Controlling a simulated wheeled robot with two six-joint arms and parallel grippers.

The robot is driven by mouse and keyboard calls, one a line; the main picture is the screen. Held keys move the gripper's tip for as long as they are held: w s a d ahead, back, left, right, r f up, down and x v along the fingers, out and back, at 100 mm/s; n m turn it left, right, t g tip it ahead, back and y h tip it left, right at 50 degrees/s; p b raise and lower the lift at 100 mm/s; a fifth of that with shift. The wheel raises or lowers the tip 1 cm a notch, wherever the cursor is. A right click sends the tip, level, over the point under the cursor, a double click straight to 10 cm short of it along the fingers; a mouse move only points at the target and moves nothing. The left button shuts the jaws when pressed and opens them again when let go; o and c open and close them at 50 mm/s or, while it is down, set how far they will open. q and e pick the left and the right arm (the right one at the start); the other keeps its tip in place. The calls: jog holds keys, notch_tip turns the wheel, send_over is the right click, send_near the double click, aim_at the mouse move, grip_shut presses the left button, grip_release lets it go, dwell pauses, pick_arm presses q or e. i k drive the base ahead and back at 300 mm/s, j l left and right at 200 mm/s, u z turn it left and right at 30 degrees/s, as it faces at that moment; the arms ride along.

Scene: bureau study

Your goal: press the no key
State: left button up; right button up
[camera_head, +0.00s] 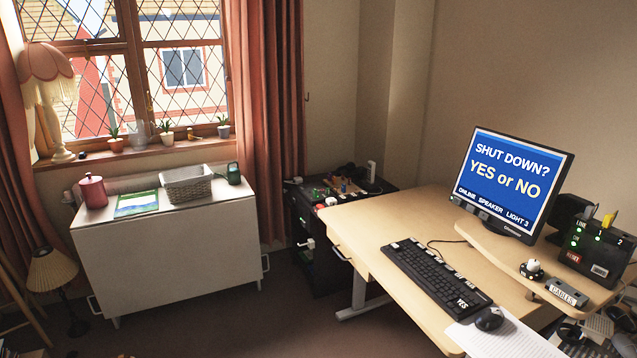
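A black keyboard (430,272) lies on the light wooden desk, running from its back left towards its near right. A key lettered YES (462,304) is legible at its near right end. Small pale labels run along its far edge, too small to read. I cannot make out a key marked NO. The monitor (508,182) behind it shows "SHUT DOWN? YES or NO" in large letters on blue, with "ONLINE SPEAKER LIGHT 3" below. Neither of my grippers shows in this view.
A mouse (489,319) and white paper (505,341) lie beside the keyboard. A raised shelf (499,253) carries the monitor, a black box (596,250) with a RESET label and a grey CABLES block (566,292). A white cabinet (170,258) stands left; carpet (250,325) lies clear between.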

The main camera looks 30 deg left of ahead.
aim_at(394, 246)
jog(key=i+j+u, duration=0.1)
jog(key=i+j, duration=0.35)
jog(key=j, duration=0.3)
jog(key=i+j+u, duration=0.1)
jog(key=i+j, duration=0.4)
jog(key=j, duration=0.25)
jog(key=i+j+u, duration=0.1)
jog(key=i+j, duration=0.4)
jog(key=j, duration=0.2)
jog(key=i+j+u, duration=0.1)
jog(key=i+j, duration=0.45)
jog(key=k+j, duration=0.05)
jog(key=j, duration=0.05)
